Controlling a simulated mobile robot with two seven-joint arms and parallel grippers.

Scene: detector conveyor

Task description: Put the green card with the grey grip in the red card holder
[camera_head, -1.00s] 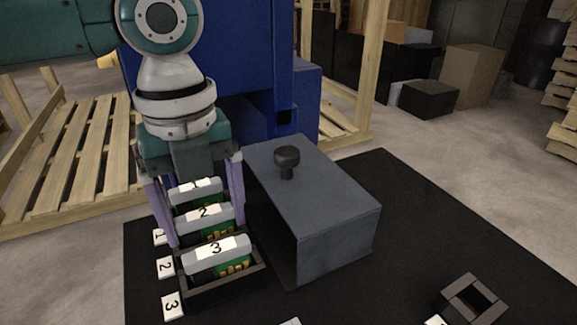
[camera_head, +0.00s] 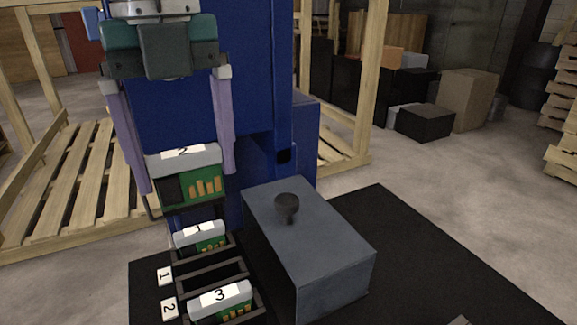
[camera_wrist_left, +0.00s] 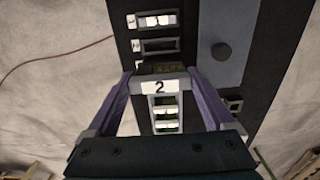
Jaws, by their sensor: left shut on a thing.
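My left gripper (camera_head: 172,180) is shut on a green card (camera_head: 206,187) with a grey grip marked 2 and gold contacts. It holds the card upright, above and apart from the dark rack (camera_head: 262,302). In the left wrist view the card's grip (camera_wrist_left: 160,86) lies between the fingers. A similar card marked 1 (camera_head: 200,236) sits in the rack's far slot and one marked 3 (camera_head: 220,298) in its near slot. The slot between them is empty. No red card holder shows in either view. My right gripper is not in view.
A grey box (camera_head: 310,247) with a dark knob (camera_head: 288,206) stands right of the rack. A small dark holder (camera_wrist_left: 235,103) shows in the wrist view. A blue structure (camera_head: 262,70) rises behind.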

